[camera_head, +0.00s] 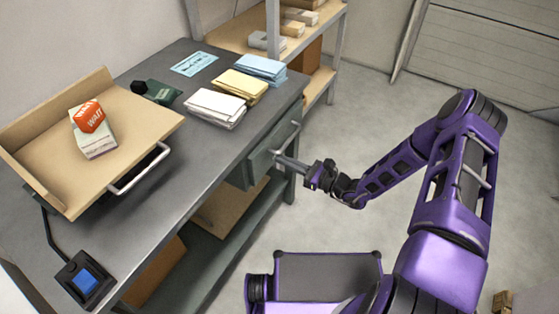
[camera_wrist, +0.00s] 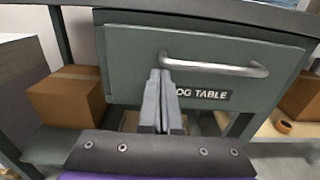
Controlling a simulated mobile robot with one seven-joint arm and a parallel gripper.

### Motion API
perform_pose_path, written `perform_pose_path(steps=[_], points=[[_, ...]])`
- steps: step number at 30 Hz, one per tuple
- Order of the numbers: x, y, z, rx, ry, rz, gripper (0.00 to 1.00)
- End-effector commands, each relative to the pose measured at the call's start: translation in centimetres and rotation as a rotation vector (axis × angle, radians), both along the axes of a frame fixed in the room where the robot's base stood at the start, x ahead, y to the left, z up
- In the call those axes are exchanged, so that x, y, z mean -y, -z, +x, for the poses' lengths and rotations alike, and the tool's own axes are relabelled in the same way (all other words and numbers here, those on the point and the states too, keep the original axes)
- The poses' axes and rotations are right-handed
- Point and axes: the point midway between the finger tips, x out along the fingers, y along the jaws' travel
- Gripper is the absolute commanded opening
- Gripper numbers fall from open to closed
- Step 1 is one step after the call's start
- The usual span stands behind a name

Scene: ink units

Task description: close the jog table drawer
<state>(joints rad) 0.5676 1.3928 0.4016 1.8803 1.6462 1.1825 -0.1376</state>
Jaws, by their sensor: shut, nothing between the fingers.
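The jog table drawer (camera_head: 262,166) is a grey-green drawer under the right side of the workbench. Its front (camera_wrist: 135,65) fills the upper wrist view, with a pale bar handle (camera_wrist: 215,68) and a dark label whose first letter is hidden by my fingers. The front seems to stand slightly proud of the frame; how far is hard to tell. My gripper (camera_head: 277,156) is shut and empty, pointing at the drawer front. In the wrist view its fingertips (camera_wrist: 160,75) overlap the front just below the handle's left end; I cannot tell if they touch.
The workbench (camera_head: 190,135) carries paper stacks (camera_head: 216,107), a tilted tan tray (camera_head: 135,130) with an orange WAIT block (camera_head: 88,116), and a blue button box (camera_head: 85,282). Cardboard boxes (camera_wrist: 68,103) sit on the lower shelf.

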Motion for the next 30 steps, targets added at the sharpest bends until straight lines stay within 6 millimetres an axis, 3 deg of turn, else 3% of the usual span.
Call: perform_pose_path(steps=[9, 15, 26, 30], points=[[6.5, 0.0, -3.4, -0.002, 0.003, -0.002, 0.00], [8.7, 0.0, -4.7, -0.001, 0.001, -0.002, 0.00], [9.2, 0.1, -5.2, 0.000, -0.010, -0.010, 0.00], [8.5, 0.6, -5.8, 0.007, -0.119, -0.118, 0.00]])
